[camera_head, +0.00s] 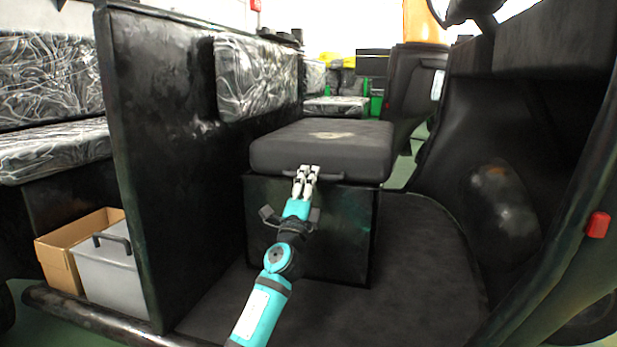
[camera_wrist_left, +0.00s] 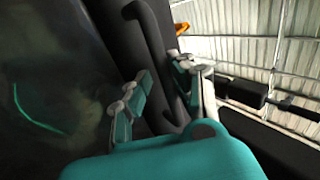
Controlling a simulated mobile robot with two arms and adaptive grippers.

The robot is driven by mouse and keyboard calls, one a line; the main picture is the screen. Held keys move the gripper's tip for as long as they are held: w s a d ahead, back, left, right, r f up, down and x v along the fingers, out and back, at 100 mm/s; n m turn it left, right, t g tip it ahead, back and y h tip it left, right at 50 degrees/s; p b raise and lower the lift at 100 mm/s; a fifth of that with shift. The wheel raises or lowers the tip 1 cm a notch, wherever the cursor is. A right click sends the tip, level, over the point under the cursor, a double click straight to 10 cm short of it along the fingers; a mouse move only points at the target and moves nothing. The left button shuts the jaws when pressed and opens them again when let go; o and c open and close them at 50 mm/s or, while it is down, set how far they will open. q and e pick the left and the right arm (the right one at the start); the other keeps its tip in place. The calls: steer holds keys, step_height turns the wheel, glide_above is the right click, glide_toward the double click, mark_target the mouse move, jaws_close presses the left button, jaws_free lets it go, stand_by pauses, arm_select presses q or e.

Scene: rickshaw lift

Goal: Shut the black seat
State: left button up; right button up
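The black seat (camera_head: 325,146) lies roughly level on top of its dark box (camera_head: 335,228) in the head view. I cannot tell whether a small gap is left under its front edge. A dark handle (camera_head: 329,177) runs along that front edge; it also shows as a bar in the left wrist view (camera_wrist_left: 158,50). My left gripper (camera_head: 307,173) is at the handle, at the seat's front. In the left wrist view its fingers (camera_wrist_left: 162,72) are spread apart, with the handle bar between them. I see no firm grip on it. My right gripper is not in view.
A black partition (camera_head: 165,150) stands left of the seat. A grey box with a handle (camera_head: 110,272) and a cardboard box (camera_head: 70,243) sit left of it. The dark floor (camera_head: 420,265) right of the seat is clear. A patterned backrest (camera_head: 255,78) stands behind.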

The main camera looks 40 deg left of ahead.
arm_select(q)
steer(key=shift+a, duration=0.1)
stand_by(0.3)
steer(key=v, duration=1.2)
